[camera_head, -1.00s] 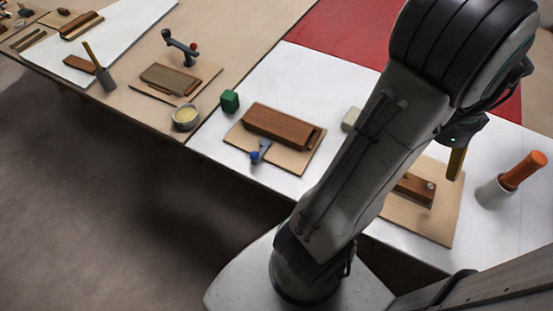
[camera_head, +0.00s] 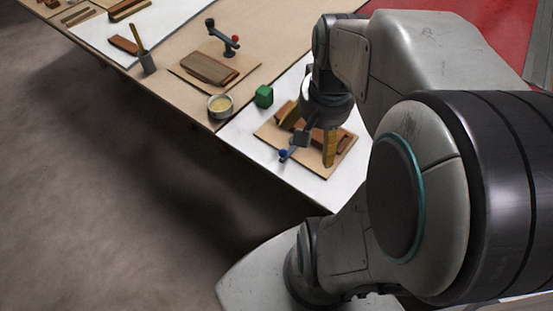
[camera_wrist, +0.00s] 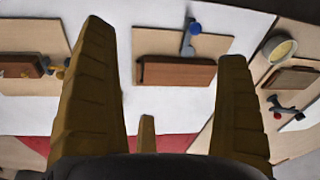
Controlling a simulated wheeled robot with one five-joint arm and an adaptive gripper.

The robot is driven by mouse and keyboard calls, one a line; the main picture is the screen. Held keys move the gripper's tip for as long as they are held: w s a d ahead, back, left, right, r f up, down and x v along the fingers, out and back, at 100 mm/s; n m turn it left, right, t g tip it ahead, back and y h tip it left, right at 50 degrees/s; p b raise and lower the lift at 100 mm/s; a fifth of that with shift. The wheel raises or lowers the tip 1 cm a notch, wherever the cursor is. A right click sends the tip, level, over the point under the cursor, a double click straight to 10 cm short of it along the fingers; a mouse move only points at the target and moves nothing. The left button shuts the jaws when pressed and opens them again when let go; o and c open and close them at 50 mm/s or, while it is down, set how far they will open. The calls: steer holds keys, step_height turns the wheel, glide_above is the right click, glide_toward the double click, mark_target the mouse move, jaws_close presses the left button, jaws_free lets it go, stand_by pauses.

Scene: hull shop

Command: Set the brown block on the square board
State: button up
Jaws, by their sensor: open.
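A long brown block (camera_wrist: 178,72) lies on a thin tan board (camera_wrist: 160,43), which also shows in the head view (camera_head: 313,164). I cannot tell whether this is the square board, since other tan boards are in view. A small blue-knobbed clamp (camera_head: 284,154) stands at the board's edge and also shows in the wrist view (camera_wrist: 190,35). My gripper (camera_head: 310,136) is open above the block. In the wrist view the block lies between its spread yellow-brown fingers (camera_wrist: 165,50), with a gap on both sides. In the head view my gripper hides part of the block.
Beyond is another board (camera_head: 182,73) with a brown piece and a red-knobbed clamp (camera_head: 228,45). In the wrist view, another board (camera_wrist: 28,38) carries a brown piece with brass knobs.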

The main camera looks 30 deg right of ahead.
steer(key=s+a+n+t+y, duration=0.1)
steer(key=s+a+n, duration=0.1)
steer(key=a+n, duration=0.7)
steer(key=shift+a, duration=0.85)
steer(key=shift+s+r, duration=0.1)
step_height(320, 180, up, 7)
steer(key=p, duration=0.6)
steer(key=shift+s+d, duration=0.1)
steer(key=shift+d, duration=0.05)
